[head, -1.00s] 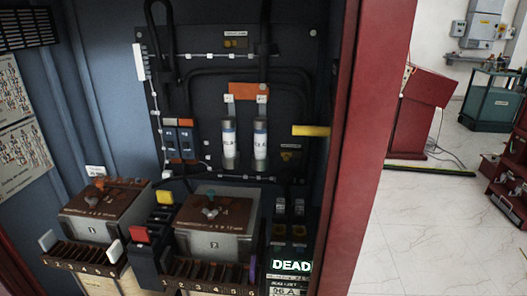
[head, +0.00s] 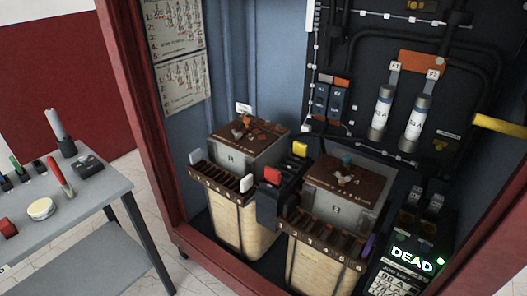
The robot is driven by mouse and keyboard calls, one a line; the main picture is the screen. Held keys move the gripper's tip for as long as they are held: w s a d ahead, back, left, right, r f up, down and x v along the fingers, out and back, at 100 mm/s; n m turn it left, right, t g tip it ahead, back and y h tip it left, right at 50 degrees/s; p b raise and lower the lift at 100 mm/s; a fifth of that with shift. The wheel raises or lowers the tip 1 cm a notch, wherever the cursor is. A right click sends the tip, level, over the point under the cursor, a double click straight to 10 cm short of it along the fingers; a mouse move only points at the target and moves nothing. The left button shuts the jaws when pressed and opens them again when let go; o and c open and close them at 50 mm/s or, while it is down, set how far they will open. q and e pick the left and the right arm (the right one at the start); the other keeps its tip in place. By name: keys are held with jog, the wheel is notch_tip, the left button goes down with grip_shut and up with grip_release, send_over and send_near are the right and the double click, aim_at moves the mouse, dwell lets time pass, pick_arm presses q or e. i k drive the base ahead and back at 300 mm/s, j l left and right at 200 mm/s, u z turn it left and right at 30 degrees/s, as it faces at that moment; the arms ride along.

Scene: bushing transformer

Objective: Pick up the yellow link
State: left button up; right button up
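A small yellow block (head: 300,148), which looks like the yellow link, sits upright at the back of a black slotted holder (head: 285,186) between the two transformers. A red block (head: 272,175) sits at the holder's front. A longer yellow bar (head: 500,125) sticks out at the right edge, in front of the cabinet's back panel. I cannot tell for sure which yellow piece is the link. Neither of my grippers shows in the head view.
The left transformer (head: 240,152) and right transformer (head: 345,190) stand in the open red-framed cabinet (head: 150,130). A lit DEAD sign (head: 412,258) is at lower right. A grey table (head: 100,200) with several tools stands outside, left.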

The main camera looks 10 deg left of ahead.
aim_at(300, 150)
jog(key=i+j, duration=0.1)
jog(key=j, duration=0.15)
jog(key=i+j, duration=0.1)
jog(key=j, duration=0.2)
jog(key=i+j+z, duration=0.25)
jog(key=j, duration=0.2)
jog(key=j+z, duration=0.25)
jog(key=j, duration=0.15)
jog(key=i+j+z, duration=0.1)
jog(key=j+z, duration=0.15)
jog(key=j, duration=0.25)
